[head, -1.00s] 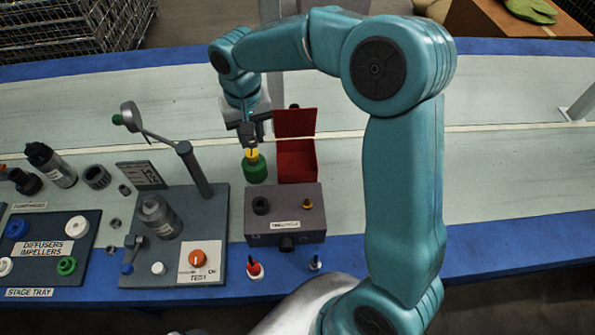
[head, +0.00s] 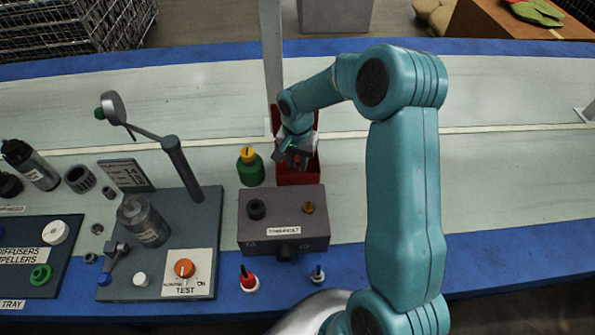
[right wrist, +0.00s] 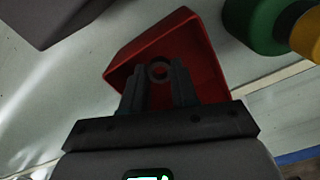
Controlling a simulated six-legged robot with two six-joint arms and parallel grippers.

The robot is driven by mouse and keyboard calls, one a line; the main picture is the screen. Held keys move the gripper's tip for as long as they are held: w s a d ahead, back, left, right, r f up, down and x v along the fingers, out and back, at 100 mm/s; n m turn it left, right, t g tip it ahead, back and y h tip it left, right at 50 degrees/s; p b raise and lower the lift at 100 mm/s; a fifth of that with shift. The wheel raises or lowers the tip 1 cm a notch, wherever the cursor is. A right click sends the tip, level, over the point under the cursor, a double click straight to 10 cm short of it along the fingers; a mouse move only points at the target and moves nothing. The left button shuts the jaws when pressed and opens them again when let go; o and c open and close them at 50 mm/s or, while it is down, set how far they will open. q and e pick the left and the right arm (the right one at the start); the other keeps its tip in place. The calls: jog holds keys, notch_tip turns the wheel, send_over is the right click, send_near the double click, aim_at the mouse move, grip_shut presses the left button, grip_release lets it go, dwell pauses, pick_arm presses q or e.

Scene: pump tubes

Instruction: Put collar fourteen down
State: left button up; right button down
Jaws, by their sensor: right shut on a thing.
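My right gripper (head: 298,160) hangs over the open red box (head: 294,179) on the bench. In the right wrist view its two dark fingers (right wrist: 158,82) are shut on a small dark grey ring (right wrist: 159,71), which I take as the collar. The ring shows its hole and is in front of the red box (right wrist: 200,50). I cannot tell whether it touches the box floor. In the head view the ring is hidden by the gripper. My left gripper is not in view.
A green bottle with a yellow cap (head: 250,168) stands just left of the box. A grey block with knobs (head: 283,222) is in front. A test stand with a post (head: 183,167) is on the left. The pale bench right of my arm is clear.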

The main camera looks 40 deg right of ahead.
notch_tip(320, 180, down, 5)
jog(key=shift+r, duration=0.1)
jog(key=shift+b, duration=0.3)
jog(key=shift+f, duration=0.2)
jog(key=c, duration=0.9)
grip_release()
jog(key=shift+o, duration=0.2)
jog(key=shift+r, duration=0.1)
